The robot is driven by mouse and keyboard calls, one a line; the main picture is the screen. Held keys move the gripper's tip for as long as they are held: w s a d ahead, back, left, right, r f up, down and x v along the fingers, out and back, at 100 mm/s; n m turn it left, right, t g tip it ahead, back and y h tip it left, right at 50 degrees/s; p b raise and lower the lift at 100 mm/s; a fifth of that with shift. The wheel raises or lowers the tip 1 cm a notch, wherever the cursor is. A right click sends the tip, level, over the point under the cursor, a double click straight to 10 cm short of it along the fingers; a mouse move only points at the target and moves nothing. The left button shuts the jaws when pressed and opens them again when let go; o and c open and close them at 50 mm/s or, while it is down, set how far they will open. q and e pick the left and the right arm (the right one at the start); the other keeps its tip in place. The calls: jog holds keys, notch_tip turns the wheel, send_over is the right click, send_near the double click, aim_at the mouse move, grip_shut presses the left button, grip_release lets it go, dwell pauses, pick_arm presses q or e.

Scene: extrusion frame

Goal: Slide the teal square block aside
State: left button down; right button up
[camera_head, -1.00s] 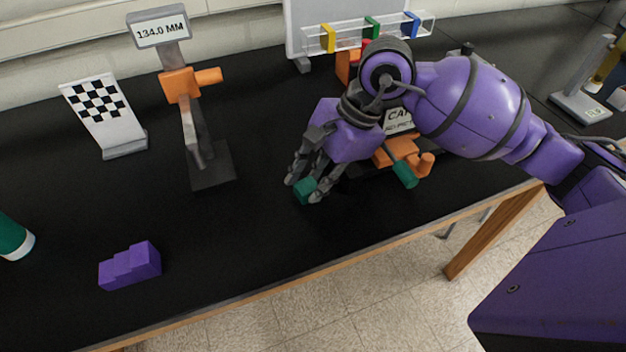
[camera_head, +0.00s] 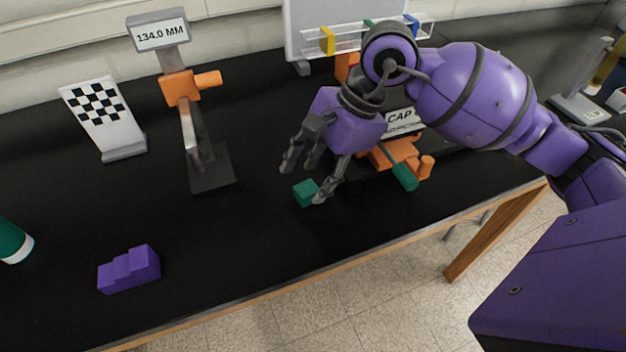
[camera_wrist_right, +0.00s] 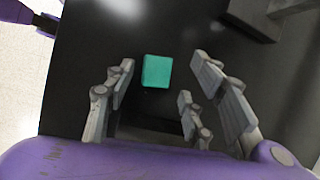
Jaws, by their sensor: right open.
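The teal square block (camera_head: 305,192) lies on the black table in the head view, just below my right gripper (camera_head: 303,182). One finger is close to its right side; I cannot tell whether it touches. In the right wrist view the teal block (camera_wrist_right: 157,71) lies between and a little beyond the spread fingers of my right gripper (camera_wrist_right: 162,68), with dark table showing on both sides of it. My right gripper is open and holds nothing. My left gripper is not in view.
An orange clamp-like device with a green handle (camera_head: 404,177) stands right of the block. A 134.0 MM gauge stand (camera_head: 211,170) is to the left, with a checkered board (camera_head: 103,118) beyond. A purple stepped block (camera_head: 130,270) lies front left. Table between is clear.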

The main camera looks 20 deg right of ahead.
aim_at(313, 187)
notch_tip(313, 187, up, 8)
jog(key=shift+f, duration=0.2)
jog(key=shift+f, duration=0.1)
dwell(0.4)
